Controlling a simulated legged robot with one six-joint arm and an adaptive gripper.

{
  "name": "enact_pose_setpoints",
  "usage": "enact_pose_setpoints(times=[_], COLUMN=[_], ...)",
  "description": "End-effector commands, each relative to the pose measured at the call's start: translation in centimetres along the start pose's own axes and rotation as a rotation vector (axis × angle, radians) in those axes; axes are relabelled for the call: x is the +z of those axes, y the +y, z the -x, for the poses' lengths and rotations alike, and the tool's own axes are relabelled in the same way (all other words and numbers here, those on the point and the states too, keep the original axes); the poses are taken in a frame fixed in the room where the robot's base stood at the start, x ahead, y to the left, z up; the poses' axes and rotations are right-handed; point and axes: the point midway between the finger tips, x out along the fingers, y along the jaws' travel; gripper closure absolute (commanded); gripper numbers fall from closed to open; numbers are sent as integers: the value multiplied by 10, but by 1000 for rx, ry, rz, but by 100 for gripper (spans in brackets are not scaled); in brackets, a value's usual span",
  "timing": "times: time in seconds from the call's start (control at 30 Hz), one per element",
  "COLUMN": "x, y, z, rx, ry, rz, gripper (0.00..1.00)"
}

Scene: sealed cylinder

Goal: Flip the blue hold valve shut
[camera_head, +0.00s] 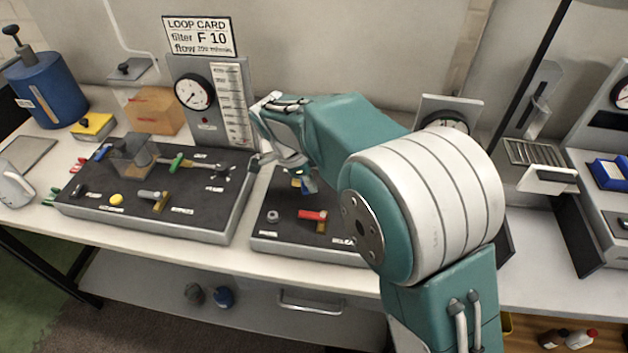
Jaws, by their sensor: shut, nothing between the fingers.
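Another small blue handle (103,152) is on the left-hand black panel (190,225). My gripper (294,166) points down over the back of the right-hand panel.
A red-handled valve (313,215) stands in front of the blue handle. Left of my gripper are a green-handled valve (177,161), a clear box (133,156) and an upright gauge board (212,100). My arm hides the right-hand panel's right part.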

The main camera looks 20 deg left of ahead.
Motion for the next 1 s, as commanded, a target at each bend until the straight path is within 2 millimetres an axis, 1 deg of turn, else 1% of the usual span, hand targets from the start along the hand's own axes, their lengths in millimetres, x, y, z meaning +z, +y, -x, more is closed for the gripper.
enact_pose_setpoints(times=[0.03, 0.33, 0.7, 1.0], x=[1, 1, 4, 3], y=[0, -2, -15, -16], z=[0, 0, 1, 1], rx=[7, 4, 4, 4], ry=[-1, -1, 0, -1], rz=[-22, -14, -13, -13], gripper=[100, 100, 100, 100])
